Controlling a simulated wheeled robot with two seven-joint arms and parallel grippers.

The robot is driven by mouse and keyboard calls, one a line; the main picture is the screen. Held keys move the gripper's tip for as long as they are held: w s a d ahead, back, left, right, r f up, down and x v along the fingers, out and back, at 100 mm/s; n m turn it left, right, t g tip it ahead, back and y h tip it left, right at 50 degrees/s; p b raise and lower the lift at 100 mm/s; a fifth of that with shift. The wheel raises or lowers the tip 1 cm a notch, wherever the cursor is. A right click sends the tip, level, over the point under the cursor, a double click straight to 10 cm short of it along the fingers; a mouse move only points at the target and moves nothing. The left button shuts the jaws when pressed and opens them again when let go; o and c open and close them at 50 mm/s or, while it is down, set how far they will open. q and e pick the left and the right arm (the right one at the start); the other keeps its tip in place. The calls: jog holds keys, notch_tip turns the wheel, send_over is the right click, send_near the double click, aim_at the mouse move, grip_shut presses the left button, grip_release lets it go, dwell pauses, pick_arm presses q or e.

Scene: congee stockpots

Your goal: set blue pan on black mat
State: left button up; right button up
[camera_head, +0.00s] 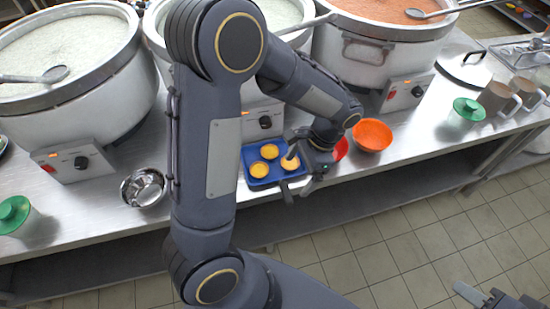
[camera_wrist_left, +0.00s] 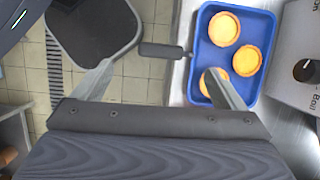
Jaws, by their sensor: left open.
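The blue pan (camera_head: 275,166) lies on the steel counter near its front edge and holds three orange tarts. Its dark handle (camera_head: 287,193) sticks out past the counter edge. In the left wrist view the pan (camera_wrist_left: 211,56) is at the upper right, with its handle (camera_wrist_left: 160,50) pointing left. My left gripper (camera_head: 297,174) is open and empty at the pan's front right side. Its fingers (camera_wrist_left: 160,68) show on either side of the handle, the right one overlapping the pan in view. My right gripper (camera_head: 497,299) is partly cut off at the lower right. I see no black mat.
Large stockpots (camera_head: 78,95) on heater bases line the counter's back. Orange bowl (camera_head: 372,135) and a red bowl (camera_head: 341,148) stand right of the pan. Metal bowls (camera_head: 144,188) are at left; cups (camera_head: 497,98) at right. Tiled floor (camera_head: 400,250) in front is clear.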

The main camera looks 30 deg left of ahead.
aim_at(286, 192)
pick_arm(q)
jog(key=x, duration=0.2)
jog(key=p+x, duration=0.1)
jog(key=x, duration=0.5)
jog(key=shift+w+d+f, duration=0.15)
jog(key=shift+w+f, duration=0.05)
jog(key=shift+w, duration=0.15)
jog(key=c, duration=1.4)
